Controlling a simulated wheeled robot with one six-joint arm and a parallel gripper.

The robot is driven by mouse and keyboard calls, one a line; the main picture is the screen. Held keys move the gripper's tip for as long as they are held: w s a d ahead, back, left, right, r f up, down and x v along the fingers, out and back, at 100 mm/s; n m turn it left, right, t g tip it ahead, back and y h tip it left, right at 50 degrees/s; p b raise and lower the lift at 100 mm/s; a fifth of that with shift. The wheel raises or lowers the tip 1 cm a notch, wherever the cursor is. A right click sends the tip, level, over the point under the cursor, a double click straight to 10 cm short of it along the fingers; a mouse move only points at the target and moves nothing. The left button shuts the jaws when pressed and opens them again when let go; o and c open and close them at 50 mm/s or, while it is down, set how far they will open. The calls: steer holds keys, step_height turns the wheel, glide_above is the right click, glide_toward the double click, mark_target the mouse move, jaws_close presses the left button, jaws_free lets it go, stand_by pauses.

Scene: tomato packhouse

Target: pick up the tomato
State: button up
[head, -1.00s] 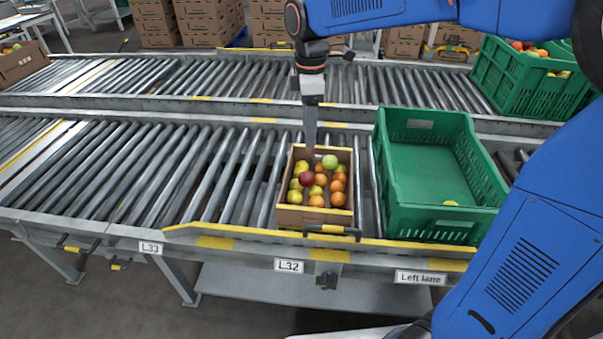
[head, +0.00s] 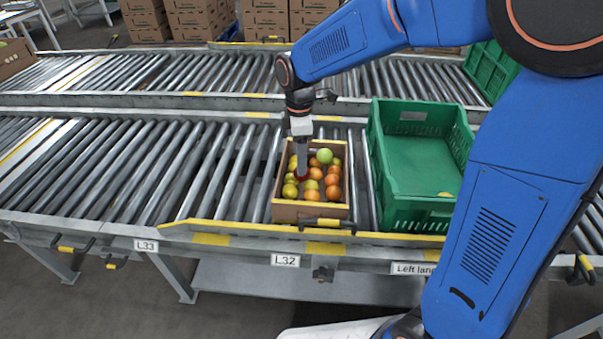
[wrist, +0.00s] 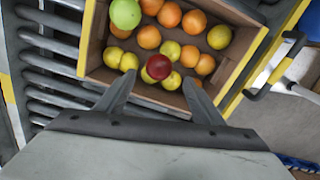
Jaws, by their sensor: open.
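The tomato (wrist: 158,67) is dark red and round, lying on top of other fruit in a cardboard box. In the head view it is mostly hidden behind my finger, with a red edge (head: 301,178) showing. The box (head: 297,211) has low brown walls with yellow rims. My gripper (head: 302,172) points down over the box. In the wrist view its two fingers (wrist: 159,80) are open and spread either side of the tomato, with nothing held. The remaining height between fingertips and tomato is hard to tell.
Yellow and orange fruit lie around the tomato, with a larger green fruit (wrist: 125,14) near one box wall. A green crate (head: 392,212) stands close on the right. Empty rollers (head: 150,165) extend left. A yellow-edged rail (head: 210,238) runs along the front.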

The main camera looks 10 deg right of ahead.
steer(key=shift+w+d+f, duration=0.1)
steer(key=shift+d+f, duration=0.15)
steer(key=shift+f, duration=1.05)
steer(key=shift+d+f, duration=0.2)
steer(key=shift+f, duration=1.1)
steer(key=c, duration=0.9)
